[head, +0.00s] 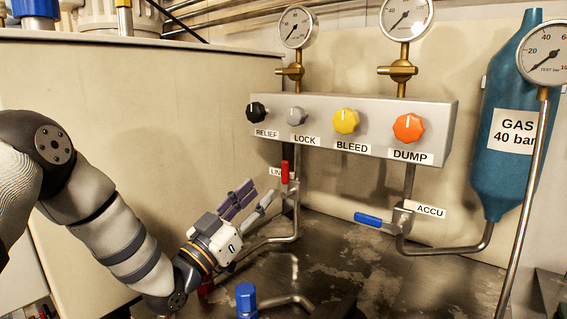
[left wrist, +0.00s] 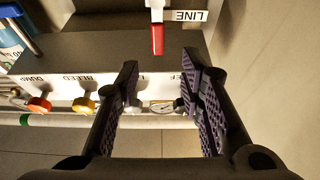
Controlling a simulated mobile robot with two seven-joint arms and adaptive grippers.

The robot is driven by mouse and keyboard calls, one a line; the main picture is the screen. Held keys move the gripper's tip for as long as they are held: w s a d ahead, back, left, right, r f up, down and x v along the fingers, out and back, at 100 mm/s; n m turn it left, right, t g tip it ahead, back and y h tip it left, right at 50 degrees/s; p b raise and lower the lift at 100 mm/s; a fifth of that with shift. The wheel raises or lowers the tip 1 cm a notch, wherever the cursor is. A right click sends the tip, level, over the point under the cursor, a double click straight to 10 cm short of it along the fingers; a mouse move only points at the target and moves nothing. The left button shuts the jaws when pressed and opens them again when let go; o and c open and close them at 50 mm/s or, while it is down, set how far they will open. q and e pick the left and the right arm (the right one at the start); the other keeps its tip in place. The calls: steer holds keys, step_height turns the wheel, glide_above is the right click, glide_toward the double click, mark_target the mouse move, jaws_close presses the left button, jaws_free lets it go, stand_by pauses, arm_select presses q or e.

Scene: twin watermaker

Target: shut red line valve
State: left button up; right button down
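The red line valve handle (head: 285,172) stands upright along its vertical pipe below the grey panel, beside the LINE label (head: 276,173), which is partly covered. My left gripper (head: 262,190) is just left of and slightly below the handle, fingers spread and pointing up and right. In the left wrist view the red handle (left wrist: 157,38) lies beyond the gap between the open fingertips (left wrist: 160,62), with nothing between the fingers. The handle appears apart from both fingers. The LINE label (left wrist: 188,15) appears upside down there. My right gripper is not in view.
The panel (head: 370,108) with black, grey, yellow and orange knobs overhangs the valve. A blue valve handle (head: 368,219) sits to the right at the ACCU label. Another blue-topped fitting (head: 246,297) stands below. A beige tank wall (head: 150,110) is behind my left arm.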

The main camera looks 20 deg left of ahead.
mark_target(283, 168)
arm_select(q)
steer(key=x, duration=1)
steer(key=shift+w+d+r+b, duration=0.1)
steer(key=shift+d+r+b, duration=0.05)
steer(key=shift+r+b, duration=0.15)
jaws_close()
